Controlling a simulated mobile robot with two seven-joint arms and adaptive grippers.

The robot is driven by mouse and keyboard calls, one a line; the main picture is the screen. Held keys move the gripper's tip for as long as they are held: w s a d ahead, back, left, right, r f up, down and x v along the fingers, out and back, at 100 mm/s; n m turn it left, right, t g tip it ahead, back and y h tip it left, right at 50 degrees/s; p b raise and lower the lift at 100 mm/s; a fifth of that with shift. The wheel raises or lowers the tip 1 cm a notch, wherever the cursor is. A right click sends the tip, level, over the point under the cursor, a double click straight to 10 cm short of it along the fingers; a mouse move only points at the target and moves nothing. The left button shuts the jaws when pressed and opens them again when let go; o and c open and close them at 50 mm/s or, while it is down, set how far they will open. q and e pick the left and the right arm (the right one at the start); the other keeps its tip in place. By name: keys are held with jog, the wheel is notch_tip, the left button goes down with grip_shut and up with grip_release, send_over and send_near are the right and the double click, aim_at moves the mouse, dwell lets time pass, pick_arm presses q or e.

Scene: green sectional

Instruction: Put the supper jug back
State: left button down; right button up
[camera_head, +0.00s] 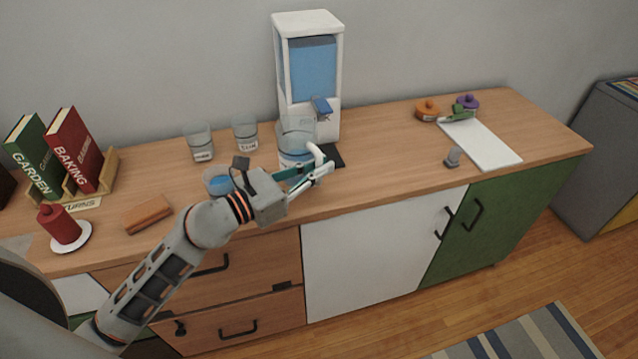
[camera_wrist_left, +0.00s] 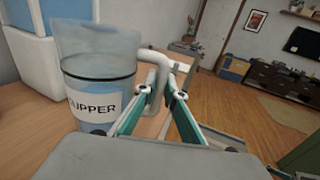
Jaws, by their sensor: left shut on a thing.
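The supper jug (camera_head: 296,134) is a clear jug with a white handle and a white label reading SUPPER, seen in the left wrist view (camera_wrist_left: 96,82). It stands upright in front of the white dispenser (camera_head: 309,22), beside a black mat (camera_head: 336,154). My left gripper (camera_head: 318,168) is shut on the jug's handle, which shows between the fingers in the left wrist view (camera_wrist_left: 157,88). I cannot tell whether the jug's base touches the counter. My right gripper is not in view.
Two labelled glasses (camera_head: 200,142) (camera_head: 245,133) stand at the back, and a container with blue contents (camera_head: 217,181) stands near my left wrist. Books (camera_head: 73,150), a red candle (camera_head: 60,224) and a brown block (camera_head: 147,214) are left. A white board (camera_head: 483,146) lies right; counter between is mostly clear.

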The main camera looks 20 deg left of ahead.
aim_at(316, 183)
pick_arm(q)
notch_tip(316, 183, down, 4)
jog(key=shift+r+b, duration=0.1)
jog(key=shift+b, duration=0.75)
jog(key=c, duration=2.5)
grip_release()
jog(key=shift+f, duration=0.3)
jog(key=shift+c, duration=0.2)
jog(key=o, duration=0.4)
jog(key=shift+o, duration=0.2)
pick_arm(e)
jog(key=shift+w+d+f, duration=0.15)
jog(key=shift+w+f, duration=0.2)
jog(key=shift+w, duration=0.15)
pick_arm(q)
jog(key=shift+r, duration=0.1)
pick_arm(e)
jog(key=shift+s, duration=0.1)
